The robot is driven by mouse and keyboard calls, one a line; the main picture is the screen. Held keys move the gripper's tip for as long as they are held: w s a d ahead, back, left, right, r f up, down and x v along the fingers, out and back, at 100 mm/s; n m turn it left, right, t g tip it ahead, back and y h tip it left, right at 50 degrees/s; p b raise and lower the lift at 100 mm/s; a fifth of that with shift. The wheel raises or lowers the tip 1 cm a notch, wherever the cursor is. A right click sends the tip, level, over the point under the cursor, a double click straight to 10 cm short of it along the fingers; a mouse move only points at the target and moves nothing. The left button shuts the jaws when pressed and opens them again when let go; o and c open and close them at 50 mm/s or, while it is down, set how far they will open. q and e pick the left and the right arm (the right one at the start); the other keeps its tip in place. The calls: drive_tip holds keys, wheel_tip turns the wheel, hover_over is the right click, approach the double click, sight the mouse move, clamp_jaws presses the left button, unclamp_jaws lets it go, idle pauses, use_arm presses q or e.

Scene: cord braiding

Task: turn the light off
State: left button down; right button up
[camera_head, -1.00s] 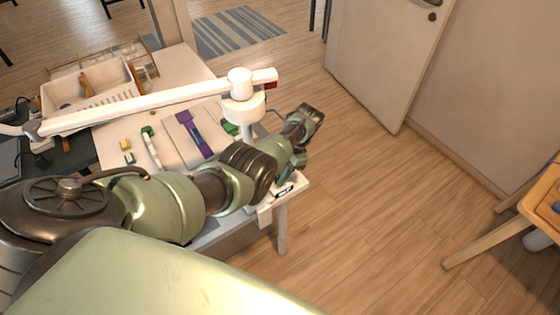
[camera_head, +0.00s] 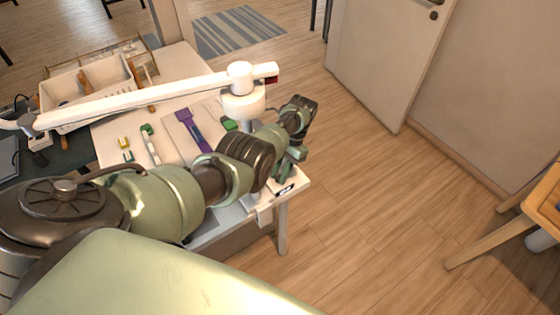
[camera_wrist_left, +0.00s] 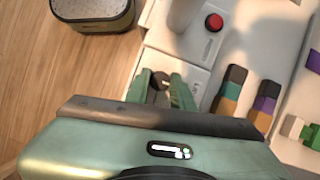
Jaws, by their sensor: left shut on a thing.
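A white lamp with a long arm (camera_head: 140,98) and a thick post (camera_head: 243,103) stands on the white table, with a dark red part at its right end. In the left wrist view its round base column shows beside a red button (camera_wrist_left: 213,22). My left gripper (camera_head: 284,168) is low at the table's right edge, right of the lamp post. In the left wrist view, my left gripper (camera_wrist_left: 161,92) has its green fingers closed around a small dark round knob (camera_wrist_left: 160,78) on a white plate. The fingers hide part of the knob. My right gripper is not in view.
On the white table (camera_head: 112,150) lie a purple strap (camera_head: 192,128), green and yellow pieces, and a white bin (camera_head: 90,80). Dark, teal and orange blocks (camera_wrist_left: 230,90) lie beside my left gripper. A wooden stool (camera_head: 530,215) stands at the right; the floor between is free.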

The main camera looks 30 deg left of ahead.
use_arm(q)
drive_tip(key=c, duration=1.2)
unclamp_jaws()
drive_tip(key=v, duration=0.7)
drive_tip(key=shift+w+r, duration=0.2)
drive_tip(key=shift+r, duration=0.1)
drive_tip(key=shift+s+d, duration=0.1)
